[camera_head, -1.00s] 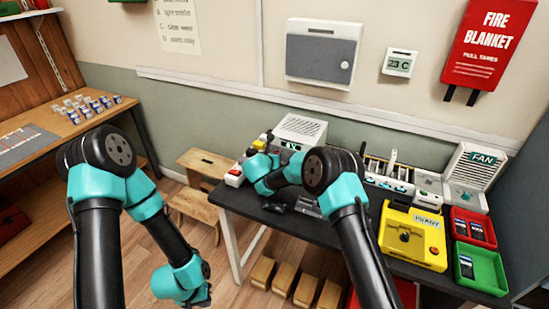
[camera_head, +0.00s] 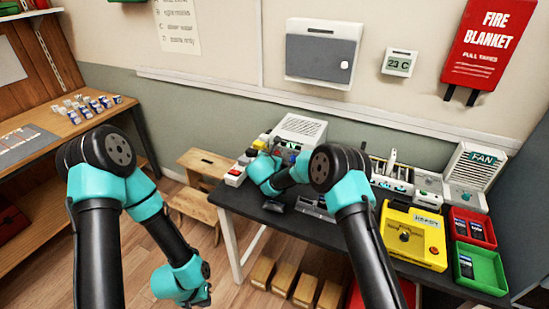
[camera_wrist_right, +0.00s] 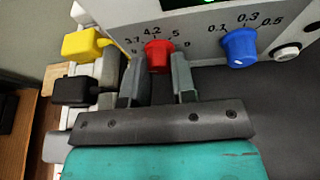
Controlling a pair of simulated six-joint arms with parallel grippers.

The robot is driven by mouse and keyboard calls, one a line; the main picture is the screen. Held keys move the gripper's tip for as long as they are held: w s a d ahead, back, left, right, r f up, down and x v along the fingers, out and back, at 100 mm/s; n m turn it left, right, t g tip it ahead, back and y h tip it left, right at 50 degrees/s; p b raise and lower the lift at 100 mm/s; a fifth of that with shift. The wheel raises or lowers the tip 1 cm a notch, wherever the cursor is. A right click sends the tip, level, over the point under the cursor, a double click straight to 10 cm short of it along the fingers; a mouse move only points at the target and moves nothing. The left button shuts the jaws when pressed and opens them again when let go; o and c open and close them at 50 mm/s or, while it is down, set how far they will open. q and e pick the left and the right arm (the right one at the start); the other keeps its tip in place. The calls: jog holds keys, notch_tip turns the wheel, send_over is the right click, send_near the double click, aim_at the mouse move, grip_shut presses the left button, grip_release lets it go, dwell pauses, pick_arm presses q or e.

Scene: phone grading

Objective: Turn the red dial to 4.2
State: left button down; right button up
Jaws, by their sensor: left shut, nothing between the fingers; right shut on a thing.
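The red dial (camera_wrist_right: 158,57) is on the pale front panel of a device in the right wrist view, below printed numbers including 4.2 and 5. My right gripper (camera_wrist_right: 160,72) has one finger on each side of the dial and is shut on it. I cannot clearly make out which number the dial points to. In the head view the device (camera_head: 301,129) stands at the back left of the dark table, and my right arm hides the dial. My left gripper (camera_head: 201,298) hangs low over the floor, away from the table, shut and empty.
A blue dial (camera_wrist_right: 239,47) is right of the red one. Yellow (camera_wrist_right: 82,44) and black (camera_wrist_right: 85,90) connectors are on the left. A yellow box (camera_head: 398,255), red bin (camera_head: 484,218) and green bin (camera_head: 490,279) stand at the table's right.

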jog(key=shift+d+m+t+y, duration=0.1)
jog(key=shift+m+t+y, duration=0.55)
jog(key=shift+m, duration=0.85)
jog(key=o, duration=0.9)
jog(key=shift+s, duration=0.15)
jog(key=v, duration=1.7)
jog(key=shift+s+d, duration=0.1)
jog(key=shift+s, duration=0.05)
